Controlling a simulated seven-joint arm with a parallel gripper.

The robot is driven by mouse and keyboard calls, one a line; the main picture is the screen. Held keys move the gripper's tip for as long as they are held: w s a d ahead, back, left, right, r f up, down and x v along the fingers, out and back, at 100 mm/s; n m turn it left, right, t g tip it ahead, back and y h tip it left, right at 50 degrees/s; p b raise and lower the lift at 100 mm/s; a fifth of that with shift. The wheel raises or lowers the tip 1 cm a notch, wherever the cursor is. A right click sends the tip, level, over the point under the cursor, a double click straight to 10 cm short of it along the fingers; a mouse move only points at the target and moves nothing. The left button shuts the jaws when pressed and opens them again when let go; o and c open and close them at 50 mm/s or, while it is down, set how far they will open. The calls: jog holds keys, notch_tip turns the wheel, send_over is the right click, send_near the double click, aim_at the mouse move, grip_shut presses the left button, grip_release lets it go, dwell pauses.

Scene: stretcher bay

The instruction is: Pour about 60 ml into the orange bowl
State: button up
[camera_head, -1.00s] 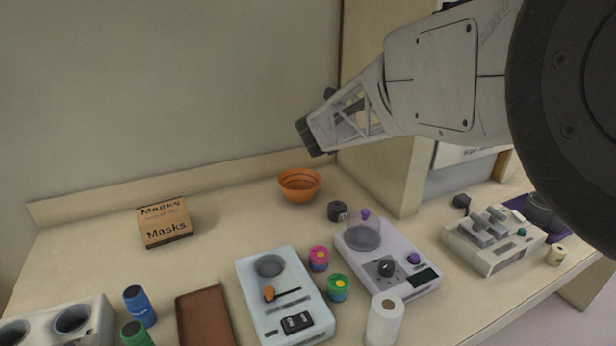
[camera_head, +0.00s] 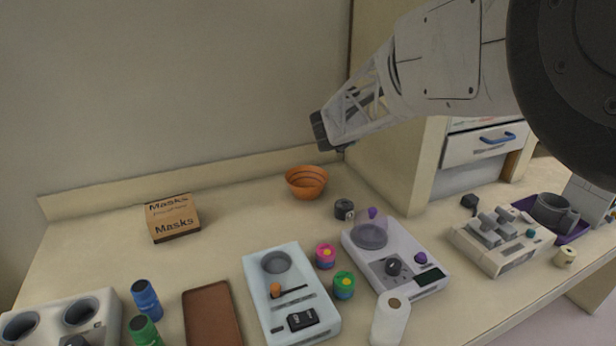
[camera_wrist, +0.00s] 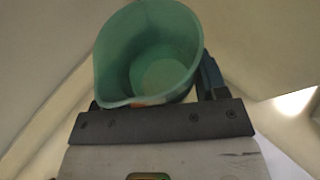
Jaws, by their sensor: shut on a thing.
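The orange bowl (camera_head: 306,184) stands upright at the back of the counter, near the wall. In the wrist view a teal jug (camera_wrist: 112,65) with a pouring lip is held at my gripper (camera_wrist: 153,90), which is shut on it. I look into its mouth; a paler round patch shows at the bottom, and I cannot tell whether that is liquid. A small bit of orange shows by the lip. In the head view my arm reaches in from the upper right, its dark end above and slightly right of the bowl. The jug does not show there.
A Masks box (camera_head: 172,218) stands left of the bowl. In front are a white device with a round well (camera_head: 262,290), a device with a clear dome (camera_head: 420,265), colourful jars and a white roll (camera_head: 390,318). A cabinet (camera_head: 385,150) stands right of the bowl.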

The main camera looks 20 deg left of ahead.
notch_tip(320, 180, down, 16)
jog(key=shift+f, duration=0.2)
dwell(0.4)
jog(key=shift+w+a+r+n+h, duration=0.1)
jog(key=shift+a+r+n+h, duration=0.5)
jog(key=shift+a+n+h, duration=0.4)
jog(key=shift+w+a+r+n+h, duration=0.1)
jog(key=shift+a+r+n+h, duration=0.6)
jog(key=shift+n, duration=0.55)
jog(key=shift+a+r+n+h, duration=0.55)
jog(key=shift+n+h, duration=0.45)
jog(key=shift+n, duration=0.15)
jog(key=shift+f+n+h, duration=0.5)
jog(key=shift+n+h, duration=0.1)
jog(key=shift+n, duration=0.2)
jog(key=shift+r, duration=0.1)
jog(key=shift+a+r+n+h, duration=0.1)
jog(key=shift+r+n+h, duration=0.2)
jog(key=shift+n, duration=0.2)
jog(key=shift+w+a+f+n, duration=0.1)
jog(key=shift+a+f+n, duration=0.1)
jog(key=shift+a+n, duration=0.4)
dwell(0.3)
